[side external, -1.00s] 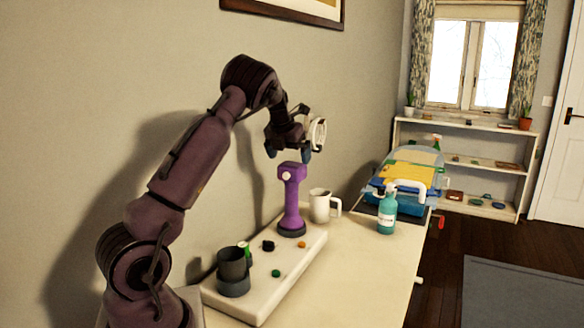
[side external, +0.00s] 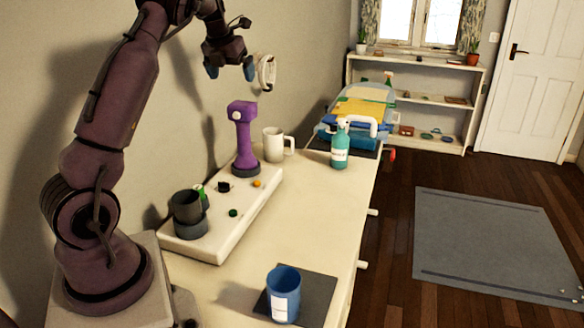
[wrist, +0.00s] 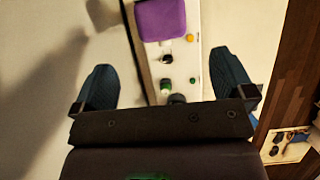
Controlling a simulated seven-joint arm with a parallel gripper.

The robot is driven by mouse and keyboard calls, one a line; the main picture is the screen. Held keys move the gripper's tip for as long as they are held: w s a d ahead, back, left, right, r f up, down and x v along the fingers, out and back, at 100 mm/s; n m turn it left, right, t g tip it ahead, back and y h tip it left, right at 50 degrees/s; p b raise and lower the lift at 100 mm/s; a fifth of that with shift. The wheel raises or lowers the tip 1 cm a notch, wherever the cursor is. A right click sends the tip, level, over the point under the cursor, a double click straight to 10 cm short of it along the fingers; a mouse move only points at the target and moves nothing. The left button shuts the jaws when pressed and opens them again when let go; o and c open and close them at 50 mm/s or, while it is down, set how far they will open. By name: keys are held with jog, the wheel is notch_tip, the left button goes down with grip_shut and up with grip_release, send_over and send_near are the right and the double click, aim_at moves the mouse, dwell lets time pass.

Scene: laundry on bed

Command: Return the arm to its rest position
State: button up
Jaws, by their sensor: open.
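My gripper (side external: 230,72) is open and empty, its blue fingertips apart, raised above the purple handheld device (side external: 243,138). The device stands upright on the far end of the white board (side external: 224,238), and its top is below the fingertips. The wrist view shows my gripper (wrist: 165,85) with its fingers spread wide. The purple device (wrist: 160,18) lies below at the top of that view, with nothing between the fingers touching it.
A dark grey cup (side external: 187,207) stands on the board's near end. A white mug (side external: 273,145), a teal pump bottle (side external: 340,148) and a blue cup (side external: 284,295) on a dark mat (side external: 318,290) stand on the table. The middle of the table (side external: 290,220) is clear.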

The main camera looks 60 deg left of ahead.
jog(key=s+d+f+m+h, duration=0.1)
jog(key=d+m+h, duration=0.1)
jog(key=d+m, duration=0.85)
jog(key=s+d+f+m+h, duration=0.15)
jog(key=d+m, duration=0.55)
jog(key=m, duration=0.7)
jog(key=s+d+r+m+t, duration=0.1)
jog(key=s+d+m, duration=0.4)
jog(key=d+m, duration=0.5)
jog(key=s+d+r+m+t, duration=0.1)
jog(key=s+d+r+m, duration=0.2)
jog(key=d+m, duration=0.7)
jog(key=s+d, duration=0.2)
jog(key=d, duration=0.1)
jog(key=shift+s+d, duration=0.3)
jog(key=shift+s, duration=0.05)
jog(key=shift+m, duration=0.25)
